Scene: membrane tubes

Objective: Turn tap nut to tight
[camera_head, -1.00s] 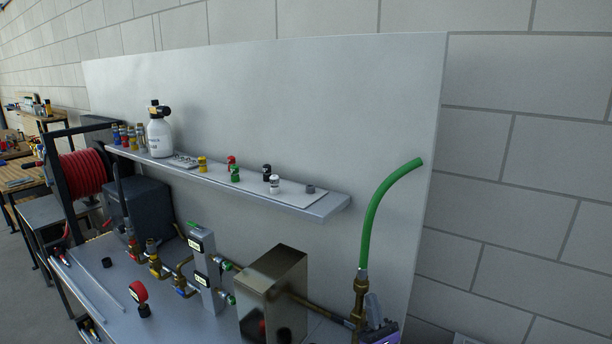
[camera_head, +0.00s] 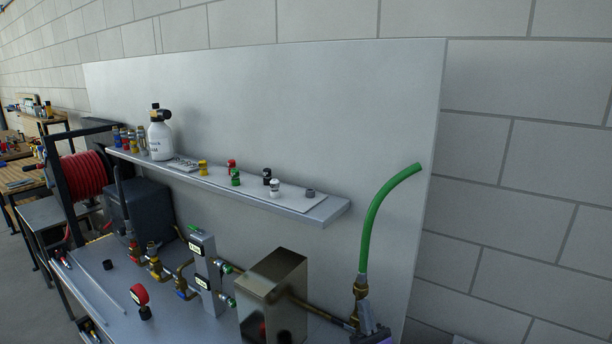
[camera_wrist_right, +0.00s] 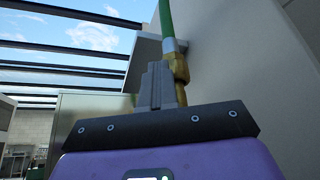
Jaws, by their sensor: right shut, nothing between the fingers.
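The brass tap fitting with its nut (camera_head: 360,288) stands upright at the lower right in the head view, at the foot of a green hose (camera_head: 372,220). The brass nut also shows in the right wrist view (camera_wrist_right: 180,68), just beyond the fingers. My right gripper (camera_head: 364,311) is shut and empty, with its fingers close against the lower part of the fitting and hiding some of it. The fingers also show in the wrist view (camera_wrist_right: 157,84); whether they touch the brass cannot be told. My left gripper is not in view.
A brass pipe (camera_head: 318,309) runs left from the fitting to a shiny metal box (camera_head: 272,290). A shelf (camera_head: 320,213) with coloured fittings and a white bottle (camera_head: 159,138) is above. A grey panel (camera_head: 300,100) stands behind.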

